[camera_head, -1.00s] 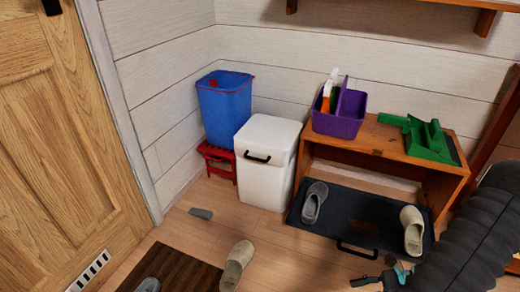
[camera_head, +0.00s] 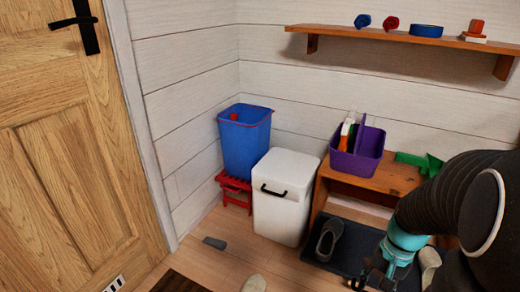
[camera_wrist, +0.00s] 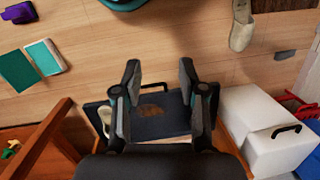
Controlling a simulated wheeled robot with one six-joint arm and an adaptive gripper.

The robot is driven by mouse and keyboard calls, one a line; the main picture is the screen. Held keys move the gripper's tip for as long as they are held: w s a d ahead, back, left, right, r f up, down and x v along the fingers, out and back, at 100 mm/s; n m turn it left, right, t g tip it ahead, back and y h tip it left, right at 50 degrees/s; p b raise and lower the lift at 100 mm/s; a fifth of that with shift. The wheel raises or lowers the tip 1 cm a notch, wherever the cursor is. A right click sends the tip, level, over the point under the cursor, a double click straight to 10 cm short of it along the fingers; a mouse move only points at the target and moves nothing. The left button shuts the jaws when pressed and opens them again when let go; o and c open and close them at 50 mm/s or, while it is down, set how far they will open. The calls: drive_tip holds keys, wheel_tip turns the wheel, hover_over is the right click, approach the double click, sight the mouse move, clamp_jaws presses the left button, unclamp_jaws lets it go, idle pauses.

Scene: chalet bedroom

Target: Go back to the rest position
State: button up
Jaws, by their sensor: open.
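My gripper (camera_head: 372,276) is at the lower right of the head view, in front of the dark tray (camera_head: 345,247) by the wooden bench (camera_head: 390,178). In the wrist view my gripper (camera_wrist: 160,72) has its two fingers spread, with nothing between them. The dark tray (camera_wrist: 165,125) lies beyond the fingers in that view. My black arm hides the right part of the bench and partly covers a beige slipper (camera_head: 429,262).
A white lidded bin (camera_head: 284,200) and a blue bucket (camera_head: 245,142) on a red stool (camera_head: 234,190) stand left of the bench. A purple caddy (camera_head: 357,158) is on the bench. A wall shelf (camera_head: 400,37) is above. Floor (camera_head: 215,262) shows near the door (camera_head: 75,150).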

drive_tip(key=s+a+r+n+t+h+p, duration=0.1)
drive_tip(key=a+r+n+t, duration=0.2)
drive_tip(key=a+r, duration=0.4)
drive_tip(key=s+a+r+n+t+p, duration=0.1)
drive_tip(key=a+r, duration=0.5)
drive_tip(key=r, duration=0.6)
drive_tip(key=shift+s+a+n+t+h+p, duration=0.35)
drive_tip(key=shift+n+t+p, duration=0.35)
drive_tip(key=shift+n+t, duration=0.75)
drive_tip(key=shift+w+r+n+g, duration=0.1)
drive_tip(key=shift+n+g, duration=0.15)
